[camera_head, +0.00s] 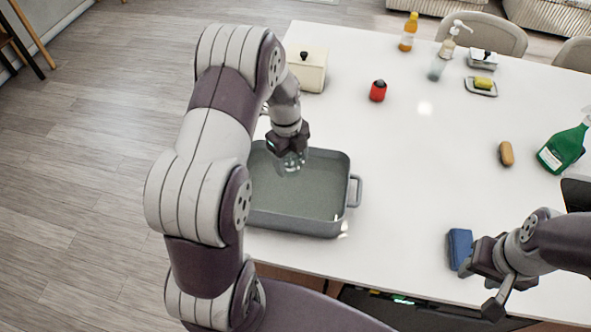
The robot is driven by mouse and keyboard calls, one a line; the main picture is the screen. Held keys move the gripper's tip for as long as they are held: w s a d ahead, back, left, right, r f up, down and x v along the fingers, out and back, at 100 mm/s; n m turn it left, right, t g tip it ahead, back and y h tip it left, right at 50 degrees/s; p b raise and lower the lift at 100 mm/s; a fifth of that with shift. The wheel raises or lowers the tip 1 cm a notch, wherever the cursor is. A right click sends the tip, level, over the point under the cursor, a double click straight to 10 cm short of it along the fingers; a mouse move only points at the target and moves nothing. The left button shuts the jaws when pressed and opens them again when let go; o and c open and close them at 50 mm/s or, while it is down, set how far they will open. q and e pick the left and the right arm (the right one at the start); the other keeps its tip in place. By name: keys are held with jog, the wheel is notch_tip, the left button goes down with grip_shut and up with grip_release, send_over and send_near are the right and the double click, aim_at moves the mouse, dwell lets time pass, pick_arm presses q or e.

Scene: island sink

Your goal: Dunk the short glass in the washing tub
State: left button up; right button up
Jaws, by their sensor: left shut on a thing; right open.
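The washing tub (345,228) is a grey rectangular basin with a side handle, standing on the left part of the white island top. My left gripper (287,150) is over the back part of the tub, pointing down, shut on the short glass (291,163). The glass is clear and hard to make out. It shows against the tub's inside, and I cannot tell whether it touches the bottom. My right gripper (477,281) is open and empty near the front edge of the island, beside a blue sponge (459,248).
A cream box (308,68) with a lid and a red timer-like item (378,91) stand behind the tub. A green spray bottle (566,148), a brown brush (506,154), a soap dish (481,91) and an orange bottle (409,32) stand farther right and back. The island's middle is clear.

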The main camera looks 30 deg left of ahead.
pick_arm(q)
jog(key=shift+w+d+f, duration=0.1)
jog(key=shift+d+f, duration=0.1)
jog(key=shift+f, duration=0.2)
notch_tip(320, 180, down, 12)
jog(key=b, duration=1)
jog(key=shift+f, duration=0.25)
jog(key=shift+r, duration=0.1)
dwell(0.7)
notch_tip(320, 180, up, 13)
jog(key=p, duration=0.9)
jog(key=shift+r+p, duration=0.15)
jog(key=shift+p, duration=0.25)
